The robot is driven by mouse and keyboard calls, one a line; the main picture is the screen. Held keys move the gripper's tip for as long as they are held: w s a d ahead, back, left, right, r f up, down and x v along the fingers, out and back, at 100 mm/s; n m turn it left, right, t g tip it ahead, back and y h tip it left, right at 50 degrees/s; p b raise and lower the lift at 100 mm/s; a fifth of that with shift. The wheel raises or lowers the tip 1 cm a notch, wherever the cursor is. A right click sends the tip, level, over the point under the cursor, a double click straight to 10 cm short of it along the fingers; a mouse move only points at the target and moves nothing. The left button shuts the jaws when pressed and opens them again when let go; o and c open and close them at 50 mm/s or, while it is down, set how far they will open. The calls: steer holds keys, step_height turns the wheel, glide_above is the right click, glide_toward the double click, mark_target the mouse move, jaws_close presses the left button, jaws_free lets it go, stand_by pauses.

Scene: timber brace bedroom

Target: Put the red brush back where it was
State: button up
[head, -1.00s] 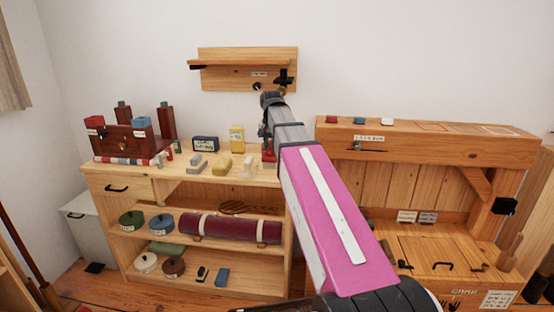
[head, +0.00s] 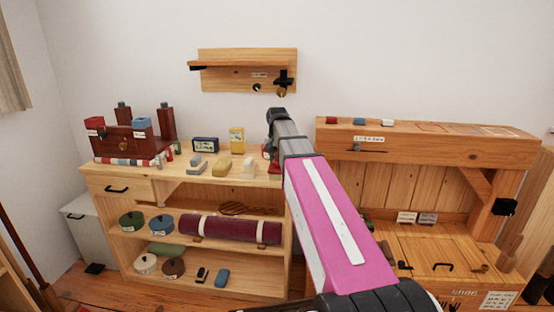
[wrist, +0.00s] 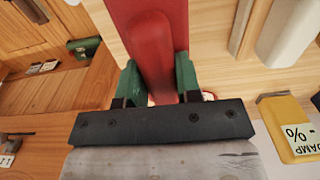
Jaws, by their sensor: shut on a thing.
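The red brush (wrist: 155,45) fills the top middle of the wrist view, its long rounded handle running down between my fingers. My gripper (wrist: 158,80) is shut on it, with a green finger on each side. In the head view a small part of the red brush (head: 275,167) shows at the right end of the cabinet top (head: 135,174), mostly hidden behind my arm. The brush is at or just above that wooden surface; I cannot tell whether it touches.
On the cabinet top, a white block (head: 248,168), a yellow block (head: 222,166) and a grey block (head: 196,165) lie left of the brush. A yellow box (head: 237,139) stands behind them. A wall shelf (head: 247,83) hangs above. The workbench (head: 440,150) is to the right.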

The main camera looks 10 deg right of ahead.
steer(key=shift+f, duration=0.1)
steer(key=o, duration=0.8)
steer(key=shift+o, duration=0.2)
step_height(320, 180, up, 12)
